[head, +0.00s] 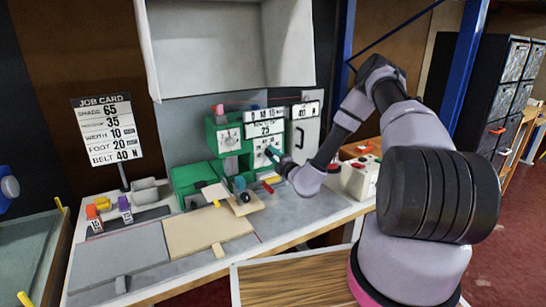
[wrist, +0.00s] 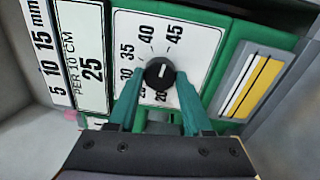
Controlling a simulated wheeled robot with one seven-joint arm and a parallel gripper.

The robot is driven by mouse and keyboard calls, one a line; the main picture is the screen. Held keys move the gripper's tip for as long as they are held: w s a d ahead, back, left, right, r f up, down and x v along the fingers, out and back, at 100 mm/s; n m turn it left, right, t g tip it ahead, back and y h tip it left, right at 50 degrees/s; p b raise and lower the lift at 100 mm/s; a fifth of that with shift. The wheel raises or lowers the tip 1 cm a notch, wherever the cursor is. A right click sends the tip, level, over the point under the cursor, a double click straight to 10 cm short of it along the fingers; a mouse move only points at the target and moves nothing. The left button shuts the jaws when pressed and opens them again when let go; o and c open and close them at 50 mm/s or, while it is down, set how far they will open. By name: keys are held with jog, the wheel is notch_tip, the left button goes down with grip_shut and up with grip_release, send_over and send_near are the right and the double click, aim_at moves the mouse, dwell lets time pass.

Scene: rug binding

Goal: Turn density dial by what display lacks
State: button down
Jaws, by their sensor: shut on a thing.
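The density dial is a white plate (head: 261,149) with a black round knob (wrist: 160,73), on the front of the green machine (head: 224,138). In the wrist view its scale shows 30, 35, 40 and 45; lower numbers are partly hidden. A short white mark on the knob points roughly up, toward the 40–45 side. The display (wrist: 92,70) beside it reads PER 10 CM 25. The job card (head: 107,128) appears to read 35 on its second line. My gripper (wrist: 158,80) has its teal fingers on either side of the knob and is shut on it.
A second white dial (head: 228,138) is on the machine's left part. A white panel (head: 305,110) reading 40 stands to the right. Spools (head: 92,212), a grey mat (head: 120,264) and a beige board (head: 208,232) lie on the bench.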

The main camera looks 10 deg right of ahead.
jog(key=shift+m, duration=0.3)
jog(key=shift+c, duration=1.6)
grip_release()
jog(key=v, duration=1)
jog(key=shift+s, duration=0.4)
jog(key=shift+d, duration=0.1)
